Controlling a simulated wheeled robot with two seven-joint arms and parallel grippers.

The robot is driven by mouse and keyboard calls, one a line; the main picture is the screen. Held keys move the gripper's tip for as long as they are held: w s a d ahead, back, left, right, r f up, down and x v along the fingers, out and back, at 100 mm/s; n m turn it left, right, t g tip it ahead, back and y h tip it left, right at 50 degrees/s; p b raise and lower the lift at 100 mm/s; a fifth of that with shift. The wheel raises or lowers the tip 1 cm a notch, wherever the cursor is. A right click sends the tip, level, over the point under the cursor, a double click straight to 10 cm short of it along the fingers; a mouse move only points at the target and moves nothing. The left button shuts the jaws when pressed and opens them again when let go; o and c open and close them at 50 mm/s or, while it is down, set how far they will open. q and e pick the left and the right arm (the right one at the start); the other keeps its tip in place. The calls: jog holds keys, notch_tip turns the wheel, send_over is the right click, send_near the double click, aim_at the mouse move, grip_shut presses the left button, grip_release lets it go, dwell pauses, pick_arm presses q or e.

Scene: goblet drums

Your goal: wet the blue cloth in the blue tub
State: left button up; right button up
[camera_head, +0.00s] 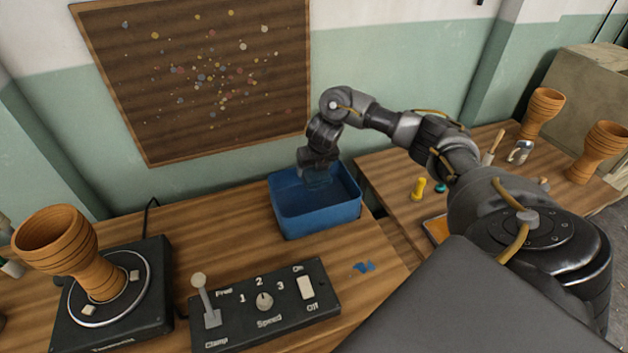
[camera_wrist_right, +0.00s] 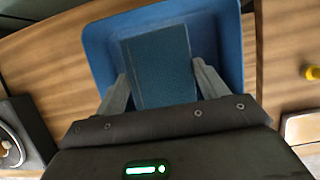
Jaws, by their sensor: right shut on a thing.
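The blue tub (camera_head: 318,217) stands on the wooden table near the wall, and it fills the upper part of the right wrist view (camera_wrist_right: 233,50). My right gripper (camera_head: 318,178) points down inside the tub's opening. In the right wrist view its two fingers (camera_wrist_right: 160,80) are shut on the blue cloth (camera_wrist_right: 160,60), a dark blue textured rectangle between them. The cloth is over or in the tub; I cannot tell how deep it sits or whether water touches it. My left gripper is not in view.
A control box (camera_head: 263,302) with a lever and switch stands in front of the tub. A goblet drum (camera_head: 62,245) sits on a turntable (camera_head: 118,300) at left. A small blue patch (camera_head: 363,267) lies on the table. More drums (camera_head: 541,113) and a yellow object (camera_head: 418,188) are at right.

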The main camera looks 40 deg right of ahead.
jog(key=shift+r, duration=0.15)
dwell(0.4)
notch_tip(320, 180, up, 4)
jog(key=p, duration=0.4)
dwell(0.5)
